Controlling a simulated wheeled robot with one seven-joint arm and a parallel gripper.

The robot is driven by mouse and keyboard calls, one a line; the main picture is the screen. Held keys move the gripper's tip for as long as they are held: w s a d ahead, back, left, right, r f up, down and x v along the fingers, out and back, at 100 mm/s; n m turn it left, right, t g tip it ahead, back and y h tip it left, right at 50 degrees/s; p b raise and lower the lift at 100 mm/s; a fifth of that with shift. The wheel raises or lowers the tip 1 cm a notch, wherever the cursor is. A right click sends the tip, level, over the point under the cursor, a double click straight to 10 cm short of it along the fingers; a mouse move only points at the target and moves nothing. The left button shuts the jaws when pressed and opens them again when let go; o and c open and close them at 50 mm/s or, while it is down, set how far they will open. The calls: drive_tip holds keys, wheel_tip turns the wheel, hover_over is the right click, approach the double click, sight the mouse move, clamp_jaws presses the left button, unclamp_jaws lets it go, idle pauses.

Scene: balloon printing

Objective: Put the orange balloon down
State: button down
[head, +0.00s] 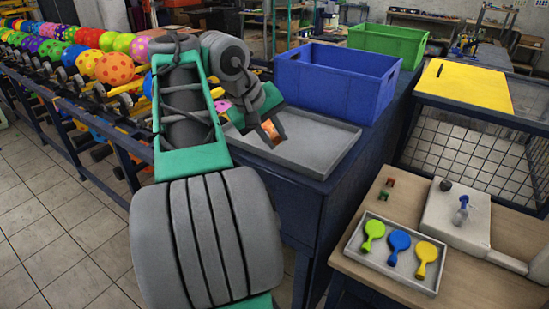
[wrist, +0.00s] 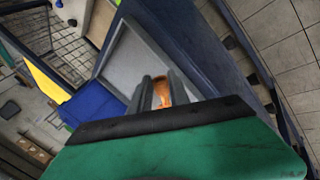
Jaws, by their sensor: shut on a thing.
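My gripper (head: 272,131) is over the left part of a grey tray (head: 322,149) on the dark blue cabinet. It is shut on the orange balloon (head: 266,136), and only a small part of the balloon shows beside the fingers. In the wrist view the orange balloon (wrist: 161,91) sits between the two grey fingers of my gripper (wrist: 160,92), with the grey tray (wrist: 130,55) beyond. I cannot tell whether the balloon touches the tray.
A blue crate (head: 335,82) stands behind the tray, with a green crate (head: 388,42) farther back. A rack of inflated balloons (head: 110,68) is at the left. A small tray (head: 366,262) with green, blue and yellow balloons lies on the wooden table at the right.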

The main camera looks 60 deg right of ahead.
sight(280, 158)
drive_tip(key=f, duration=0.1)
drive_tip(key=d+f+b, duration=0.1)
drive_tip(key=f, duration=0.1)
drive_tip(key=f+b, duration=0.1)
drive_tip(key=shift+w+d+f, duration=0.35)
drive_tip(key=shift+w, duration=0.05)
drive_tip(key=shift+f, duration=0.2)
drive_tip(key=shift+f+b, duration=0.15)
drive_tip(key=shift+b, duration=0.15)
drive_tip(key=c, duration=1.2)
unclamp_jaws()
drive_tip(key=shift+c, duration=0.2)
